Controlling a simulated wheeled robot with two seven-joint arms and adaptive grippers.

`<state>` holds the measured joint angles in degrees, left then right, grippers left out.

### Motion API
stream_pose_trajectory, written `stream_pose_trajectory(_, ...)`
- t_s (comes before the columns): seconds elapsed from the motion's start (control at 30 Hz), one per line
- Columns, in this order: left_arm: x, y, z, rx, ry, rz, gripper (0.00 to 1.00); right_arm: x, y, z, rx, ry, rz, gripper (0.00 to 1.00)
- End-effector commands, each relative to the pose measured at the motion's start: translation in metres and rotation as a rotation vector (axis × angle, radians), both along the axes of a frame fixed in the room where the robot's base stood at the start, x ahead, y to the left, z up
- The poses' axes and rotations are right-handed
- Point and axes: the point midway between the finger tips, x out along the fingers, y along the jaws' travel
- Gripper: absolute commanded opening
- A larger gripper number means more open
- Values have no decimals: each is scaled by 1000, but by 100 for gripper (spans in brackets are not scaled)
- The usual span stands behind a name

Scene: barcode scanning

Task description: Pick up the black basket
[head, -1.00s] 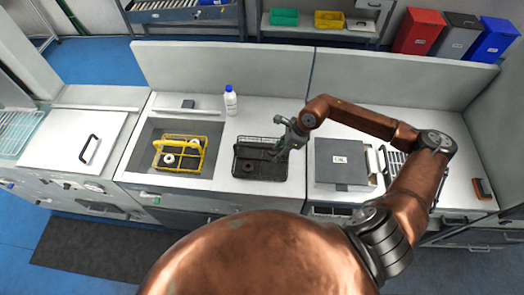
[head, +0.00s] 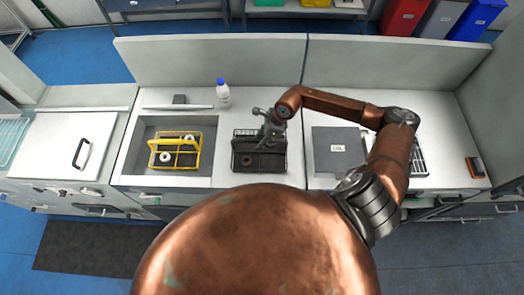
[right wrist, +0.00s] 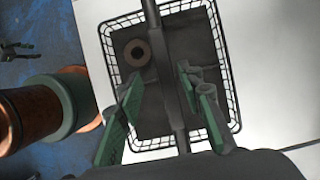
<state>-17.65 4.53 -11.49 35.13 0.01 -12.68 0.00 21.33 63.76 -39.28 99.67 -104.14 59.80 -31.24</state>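The black basket (head: 245,164) stands on the white counter, right of the sink, and is a wire-walled tray with a bar handle across it. A brown ring-shaped item (right wrist: 137,52) lies in it. My right gripper (head: 266,140) is over the basket in the head view. In the right wrist view its two green-padded fingers (right wrist: 160,86) are apart, one on each side of the handle bar (right wrist: 165,60). Whether they touch the bar is unclear. A dark forked shape at the left edge of the right wrist view looks like my left gripper (right wrist: 18,51); it is small there and absent from the head view.
Left of the basket, a yellow basket (head: 199,147) with white rolls stands in the sink (head: 150,128). A bottle (head: 223,95) with a blue cap stands behind, near the back panel. A dark grey box (head: 338,152) is to the right.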

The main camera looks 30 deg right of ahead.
Motion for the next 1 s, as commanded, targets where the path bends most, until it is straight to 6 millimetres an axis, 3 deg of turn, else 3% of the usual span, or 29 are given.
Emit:
stream_pose_trajectory(0.33, 24, 0, 5, -1, -31, -5, 40, 2, -1, -10, 2, -1, -4, 34)
stream_pose_trajectory(0.8, 9, 1, 3, 1, -12, -1, 40, 1, 1, -9, 2, -1, -2, 2)
stream_pose_trajectory(1.0, 9, 1, 3, 1, -12, -1, 40, 1, 2, -9, 1, -2, -3, 0)
